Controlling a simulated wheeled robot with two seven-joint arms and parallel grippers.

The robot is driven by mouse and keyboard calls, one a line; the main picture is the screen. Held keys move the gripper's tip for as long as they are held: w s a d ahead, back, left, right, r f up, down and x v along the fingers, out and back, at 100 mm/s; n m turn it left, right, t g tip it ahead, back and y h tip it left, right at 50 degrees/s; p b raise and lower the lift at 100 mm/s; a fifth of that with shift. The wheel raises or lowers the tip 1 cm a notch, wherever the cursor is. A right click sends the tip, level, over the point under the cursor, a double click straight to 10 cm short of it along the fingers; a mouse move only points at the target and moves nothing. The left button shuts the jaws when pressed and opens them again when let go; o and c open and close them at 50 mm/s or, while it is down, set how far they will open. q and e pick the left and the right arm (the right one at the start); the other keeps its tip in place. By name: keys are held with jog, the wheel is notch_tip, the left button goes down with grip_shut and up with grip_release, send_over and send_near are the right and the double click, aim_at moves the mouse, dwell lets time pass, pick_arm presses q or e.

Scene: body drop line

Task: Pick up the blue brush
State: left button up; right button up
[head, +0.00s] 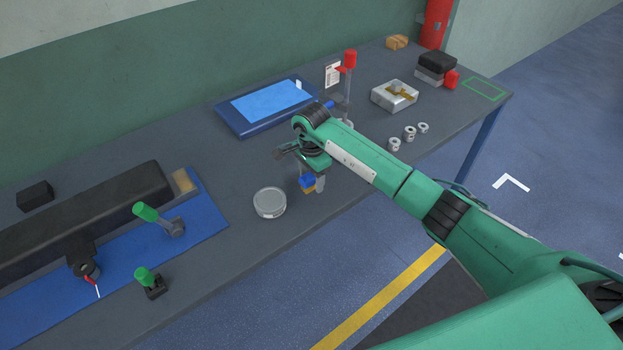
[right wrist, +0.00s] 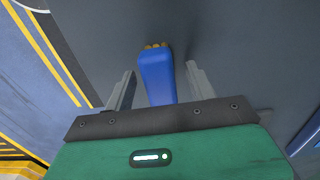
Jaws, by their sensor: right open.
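The blue brush (head: 307,181) shows in the head view below my right gripper, partly hidden by it, with tan bristles at its lower end. In the right wrist view the brush (right wrist: 157,78) has its blue body between the two grey fingers, with the bristle tips at its far end. My right gripper (right wrist: 160,74) is open, with a gap visible between the brush and each finger. In the head view the right gripper (head: 309,177) is above the bench near its front edge. My left gripper is not in view.
A round grey tin (head: 270,203) stands just left of the brush. A blue tray (head: 268,106) lies behind. A silver box (head: 394,95) and several small metal rings (head: 409,133) are to the right. Green-handled clamps (head: 151,281) and a dark bar (head: 90,208) occupy the left.

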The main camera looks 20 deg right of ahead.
aim_at(311, 175)
jog(key=c, duration=1.2)
jog(key=shift+r, duration=0.15)
jog(key=shift+r+b, duration=2.6)
jog(key=shift+r, duration=7.3)
jog(key=o, duration=0.5)
jog(key=shift+c, duration=1.4)
